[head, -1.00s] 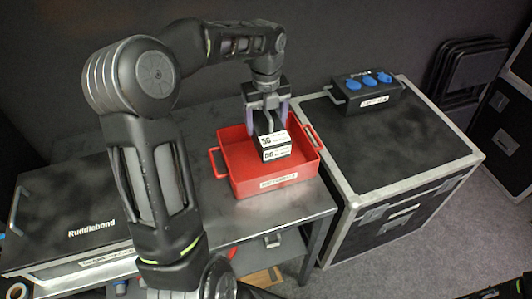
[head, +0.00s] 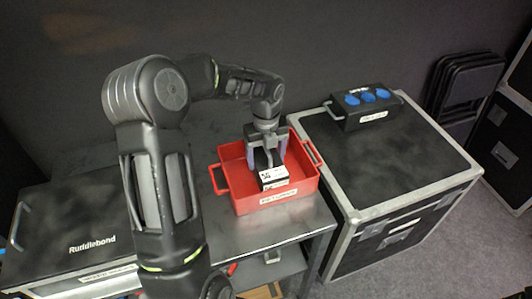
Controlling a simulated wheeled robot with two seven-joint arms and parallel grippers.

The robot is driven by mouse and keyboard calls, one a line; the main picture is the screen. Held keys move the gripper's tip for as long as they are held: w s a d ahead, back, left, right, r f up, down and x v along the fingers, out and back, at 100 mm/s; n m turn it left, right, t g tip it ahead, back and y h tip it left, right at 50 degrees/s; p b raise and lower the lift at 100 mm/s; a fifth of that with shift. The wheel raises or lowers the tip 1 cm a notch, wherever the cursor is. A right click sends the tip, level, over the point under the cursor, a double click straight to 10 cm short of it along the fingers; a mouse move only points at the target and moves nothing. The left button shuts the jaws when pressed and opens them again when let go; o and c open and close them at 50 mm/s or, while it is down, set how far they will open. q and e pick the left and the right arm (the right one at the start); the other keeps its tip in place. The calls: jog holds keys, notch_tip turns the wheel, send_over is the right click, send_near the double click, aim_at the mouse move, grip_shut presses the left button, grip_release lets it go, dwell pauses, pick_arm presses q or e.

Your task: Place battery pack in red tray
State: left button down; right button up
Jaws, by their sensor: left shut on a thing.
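The battery pack (head: 273,178) is a small black box with white labels. In the head view it is inside the red tray (head: 277,202), between the tray's walls. My left gripper (head: 267,163) points down into the tray and is shut on the battery pack from above. The front wall hides the pack's lower edge, so I cannot tell whether it touches the tray floor. The red tray has a handle on each side and a white label in front. It sits on a grey metal table (head: 257,232). My right gripper is not in view.
A black flight case (head: 405,165) with metal edges stands right of the table, carrying a black power box (head: 364,112) with blue sockets. A black Ruddlebond case (head: 72,228) is at the left. Folded black chairs (head: 467,88) stand at the back right.

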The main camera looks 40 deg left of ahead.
pick_arm(q)
jog(key=shift+w+f, duration=0.1)
jog(key=shift+f, duration=1.05)
jog(key=shift+f, duration=0.1)
jog(key=shift+c, duration=0.7)
grip_release()
jog(key=shift+f, duration=0.1)
notch_tip(320, 180, up, 12)
jog(key=shift+r+b, duration=0.15)
jog(key=shift+b, duration=0.3)
